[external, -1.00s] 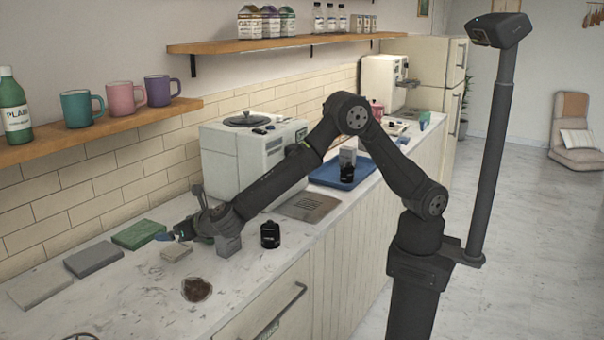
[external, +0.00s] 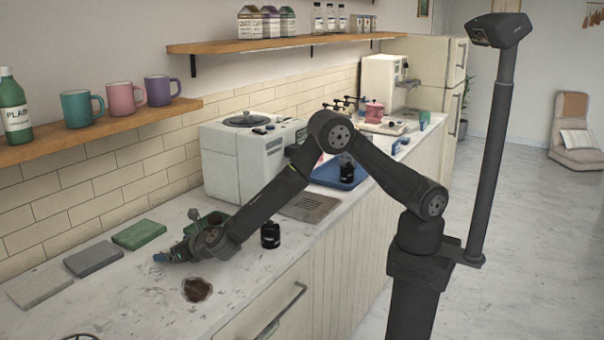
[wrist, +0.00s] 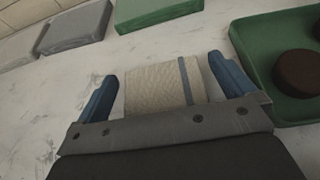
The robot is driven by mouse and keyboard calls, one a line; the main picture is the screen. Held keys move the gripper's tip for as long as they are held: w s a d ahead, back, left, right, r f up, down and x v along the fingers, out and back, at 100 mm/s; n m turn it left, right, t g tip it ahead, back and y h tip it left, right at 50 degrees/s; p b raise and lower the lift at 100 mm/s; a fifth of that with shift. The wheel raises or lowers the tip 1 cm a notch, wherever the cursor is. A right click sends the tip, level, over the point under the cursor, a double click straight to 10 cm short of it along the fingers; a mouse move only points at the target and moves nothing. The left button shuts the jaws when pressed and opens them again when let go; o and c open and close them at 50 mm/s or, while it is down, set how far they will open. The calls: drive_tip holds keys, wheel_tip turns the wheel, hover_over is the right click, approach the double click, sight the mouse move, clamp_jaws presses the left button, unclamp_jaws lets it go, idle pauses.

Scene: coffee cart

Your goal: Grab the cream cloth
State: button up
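The cream cloth (wrist: 155,88) is a small folded beige pad with a blue stripe near its right side. In the wrist view it lies on the counter between the two blue fingers of my gripper (wrist: 162,67). The fingers are spread, one on each side of the cloth, with a gap visible on both sides. In the external view my gripper (external: 160,257) is low over the counter, and my gripper and wrist hide the cloth. The cloth's near edge is hidden by the gripper body in the wrist view.
A green folded cloth (external: 139,234), a grey one (external: 93,257) and a paler grey one (external: 39,285) lie in a row. A green tray (wrist: 262,100) with dark round pucks is at the right. A brown spill (external: 197,289) and black jar (external: 270,235) are nearby.

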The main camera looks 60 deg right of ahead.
drive_tip(key=c, duration=0.9)
